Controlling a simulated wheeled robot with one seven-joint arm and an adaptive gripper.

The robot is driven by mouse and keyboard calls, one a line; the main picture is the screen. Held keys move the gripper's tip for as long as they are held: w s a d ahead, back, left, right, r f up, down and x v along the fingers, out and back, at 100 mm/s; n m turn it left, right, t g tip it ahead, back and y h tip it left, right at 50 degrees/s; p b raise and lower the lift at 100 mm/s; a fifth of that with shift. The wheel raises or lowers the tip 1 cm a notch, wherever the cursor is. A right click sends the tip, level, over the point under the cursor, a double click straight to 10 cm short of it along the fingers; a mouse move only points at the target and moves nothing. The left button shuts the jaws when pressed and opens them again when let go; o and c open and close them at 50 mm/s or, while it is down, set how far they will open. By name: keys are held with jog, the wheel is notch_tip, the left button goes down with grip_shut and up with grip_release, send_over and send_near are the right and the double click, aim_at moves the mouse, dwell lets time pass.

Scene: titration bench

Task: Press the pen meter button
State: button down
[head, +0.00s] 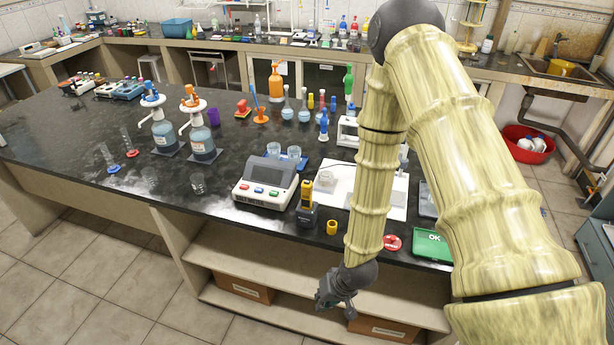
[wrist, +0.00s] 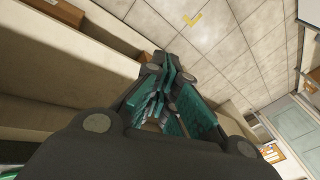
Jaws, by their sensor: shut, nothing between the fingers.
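A yellow and dark upright device (head: 307,203), which looks like the pen meter, stands at the front edge of the black bench in the head view. Its button is too small to make out. My gripper (head: 337,292) hangs below the bench top, in front of the shelves and to the lower right of the meter, touching nothing. In the wrist view my gripper (wrist: 168,62) is shut and empty, with its teal-padded fingers together and floor tiles beyond. The meter does not show in the wrist view.
A grey console (head: 266,184) with coloured buttons stands left of the meter. A small yellow cup (head: 332,227) is just right of it. A red round item (head: 392,243) and a green OK pad (head: 432,246) lie further right. Lower shelves hold cardboard boxes (head: 245,288).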

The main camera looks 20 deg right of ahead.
jog(key=w+r+t, duration=0.1)
jog(key=w+r, duration=0.5)
jog(key=w, duration=0.2)
notch_tip(320, 180, up, 28)
jog(key=f+t+y, duration=0.1)
jog(key=t+y, duration=0.1)
jog(key=t, duration=0.2)
send_over(309, 181)
jog(key=shift+w+d+r+m, duration=0.15)
jog(key=shift+w+r+m, duration=0.1)
jog(key=shift+m, duration=0.05)
jog(key=shift+f, duration=0.15)
notch_tip(309, 181, down, 6)
jog(key=b, duration=0.7)
jog(key=shift+f+b, duration=0.9)
jog(key=shift+f, duration=0.4)
jog(key=shift+f, duration=0.2)
jog(key=shift+f, duration=0.2)
